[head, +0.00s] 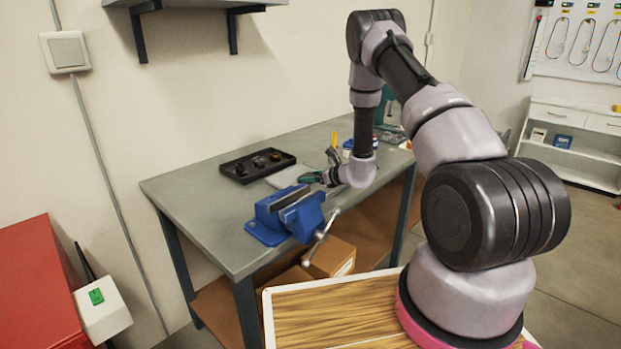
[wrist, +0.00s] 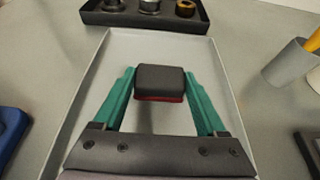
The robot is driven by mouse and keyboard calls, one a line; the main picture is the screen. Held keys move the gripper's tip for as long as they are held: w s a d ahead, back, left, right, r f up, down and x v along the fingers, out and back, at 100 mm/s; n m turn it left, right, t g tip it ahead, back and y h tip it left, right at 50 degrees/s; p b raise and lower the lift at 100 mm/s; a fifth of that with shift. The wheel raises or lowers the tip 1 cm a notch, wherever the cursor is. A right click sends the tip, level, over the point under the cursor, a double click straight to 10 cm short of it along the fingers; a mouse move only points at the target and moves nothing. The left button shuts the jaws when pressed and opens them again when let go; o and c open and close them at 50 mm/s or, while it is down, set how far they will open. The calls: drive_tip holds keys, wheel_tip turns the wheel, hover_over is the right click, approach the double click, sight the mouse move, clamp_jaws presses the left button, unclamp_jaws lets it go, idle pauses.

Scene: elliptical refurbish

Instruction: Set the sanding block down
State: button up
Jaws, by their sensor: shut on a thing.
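My gripper (wrist: 160,93) has two green fingers and is shut on the sanding block (wrist: 160,79), a dark grey block with a red underside. In the wrist view the block is held over a shallow light grey tray (wrist: 88,75). I cannot tell whether the block touches the tray's floor. In the head view my gripper (head: 313,178) is over the workbench (head: 205,190), just behind the blue vise, and the block is too small to make out there. The tray (head: 283,178) shows in part beside my gripper.
A black tray (head: 240,166) with several small round parts lies behind the grey tray. The blue vise (head: 283,217) is bolted at the bench's front edge. A grey cup (wrist: 290,63) with a yellow item stands right of the tray. Cardboard boxes (head: 333,257) sit on the lower shelf.

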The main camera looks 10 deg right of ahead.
drive_tip(key=shift+f, duration=0.1)
drive_tip(key=o, duration=1.3)
